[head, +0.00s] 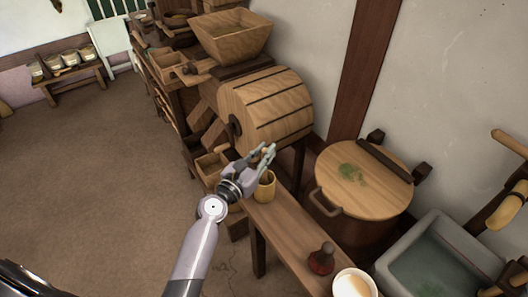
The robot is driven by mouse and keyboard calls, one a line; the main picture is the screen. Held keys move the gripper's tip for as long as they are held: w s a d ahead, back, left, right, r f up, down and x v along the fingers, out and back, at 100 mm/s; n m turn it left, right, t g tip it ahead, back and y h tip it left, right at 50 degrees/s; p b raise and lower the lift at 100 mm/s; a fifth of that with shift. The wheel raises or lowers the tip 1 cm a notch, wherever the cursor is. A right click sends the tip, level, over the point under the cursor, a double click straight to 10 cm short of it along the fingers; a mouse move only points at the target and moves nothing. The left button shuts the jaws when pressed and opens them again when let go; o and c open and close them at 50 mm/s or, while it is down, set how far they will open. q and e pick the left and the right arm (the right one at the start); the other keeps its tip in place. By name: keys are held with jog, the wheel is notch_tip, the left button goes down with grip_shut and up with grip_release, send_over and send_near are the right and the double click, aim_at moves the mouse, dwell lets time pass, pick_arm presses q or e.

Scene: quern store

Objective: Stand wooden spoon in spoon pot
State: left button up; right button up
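A small yellow-tan pot (265,188), which looks like the spoon pot, stands upright at the far end of a narrow wooden bench (288,228). My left gripper (267,153) is just above and behind the pot in the picture. Its two pale fingers are spread with a gap between them, and I see nothing held in them. I cannot make out a wooden spoon anywhere. The gripper partly covers the pot's mouth, so its inside is hard to see. My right gripper is not in view.
On the bench's near end are a dark red-brown stoppered bottle (321,259) and a white bowl (354,284). A lidded wooden tub (362,182) and a grey basin (440,262) stand right. A wooden drum (266,108) rises behind. The floor (100,180) is open at left.

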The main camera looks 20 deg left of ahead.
pick_arm(q)
jog(key=o, duration=0.4)
jog(key=shift+o, duration=0.2)
jog(key=v, duration=1.2)
dwell(0.5)
